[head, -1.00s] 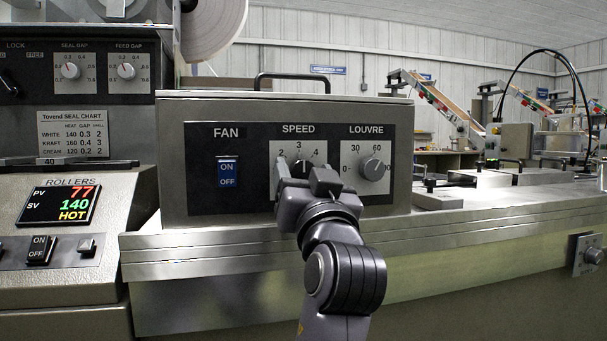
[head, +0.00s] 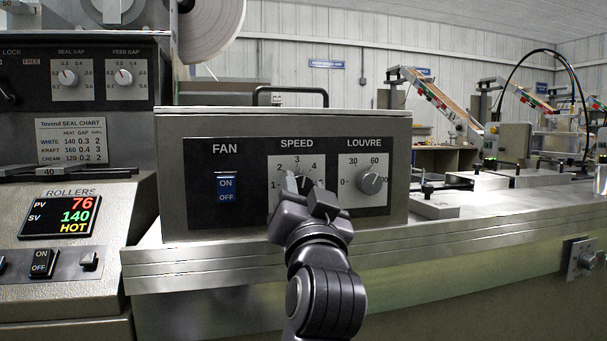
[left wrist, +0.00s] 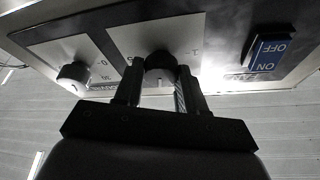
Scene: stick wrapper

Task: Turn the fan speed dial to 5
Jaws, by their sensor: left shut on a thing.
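The speed dial (left wrist: 160,66) is a dark round knob on a white scale plate. It shows between the two fingers of my left gripper (left wrist: 157,88) in the left wrist view. In the head view my left gripper (head: 306,186) comes up from below and covers most of the dial; 1, 2, 3 and 4 show around it. The 5 and the dial's pointer are hidden there. The gripper is shut on the dial. The fan control box (head: 240,128) carries the dial. My right gripper is not in view.
The louvre dial (head: 371,182) is close to the right of the gripper. The blue fan switch (head: 227,188) is to its left. A steel ledge (head: 200,262) runs under the box. The rollers panel (head: 60,216) stands at the left.

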